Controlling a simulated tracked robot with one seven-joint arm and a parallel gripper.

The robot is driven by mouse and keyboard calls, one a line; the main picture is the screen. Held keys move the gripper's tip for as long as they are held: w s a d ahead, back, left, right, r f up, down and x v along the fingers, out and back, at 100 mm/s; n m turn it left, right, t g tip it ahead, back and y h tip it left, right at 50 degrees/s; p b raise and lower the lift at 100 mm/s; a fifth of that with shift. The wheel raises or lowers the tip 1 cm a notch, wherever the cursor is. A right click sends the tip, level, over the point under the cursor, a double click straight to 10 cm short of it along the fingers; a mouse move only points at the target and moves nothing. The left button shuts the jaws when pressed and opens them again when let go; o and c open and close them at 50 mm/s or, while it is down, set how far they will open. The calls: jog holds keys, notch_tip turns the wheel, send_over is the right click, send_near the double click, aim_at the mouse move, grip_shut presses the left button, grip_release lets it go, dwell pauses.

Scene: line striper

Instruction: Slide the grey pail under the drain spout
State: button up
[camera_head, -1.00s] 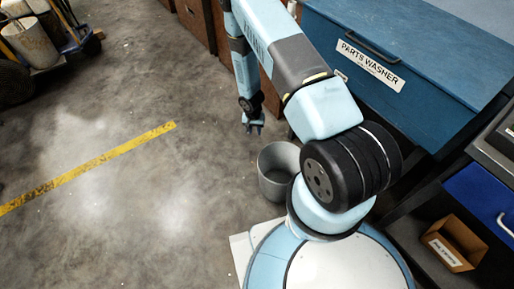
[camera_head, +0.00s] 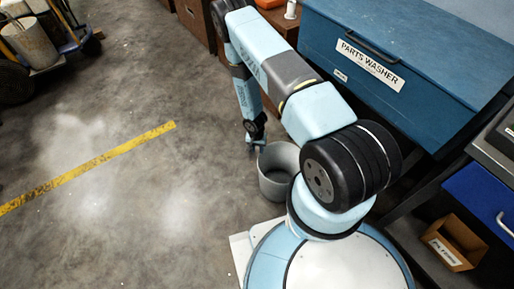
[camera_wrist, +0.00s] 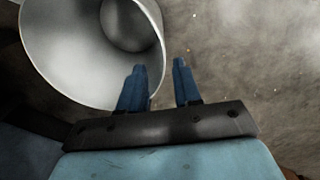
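The grey pail (camera_head: 270,186) stands upright on the floor, left of the parts washer and partly hidden behind my arm. My gripper (camera_head: 256,147) is low at the pail's far left rim. In the wrist view the pail (camera_wrist: 75,55) opens toward the camera at upper left and looks empty. My gripper (camera_wrist: 160,80) is open there, with the left finger over the pail's inside and the right finger outside its wall. The rim appears between them; I cannot tell how deep they reach. I cannot make out the drain spout.
The blue parts washer (camera_head: 400,55) stands right of the pail. A dark bench with a small brown box (camera_head: 455,240) is at lower right. A loaded cart (camera_head: 45,40) stands at upper left. Open concrete floor with a yellow line (camera_head: 90,167) lies left.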

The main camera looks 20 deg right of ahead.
jog(key=f, duration=1.2)
jog(key=shift+s+d+f, duration=0.15)
jog(key=shift+d+f, duration=0.1)
grip_shut()
dwell(1.1)
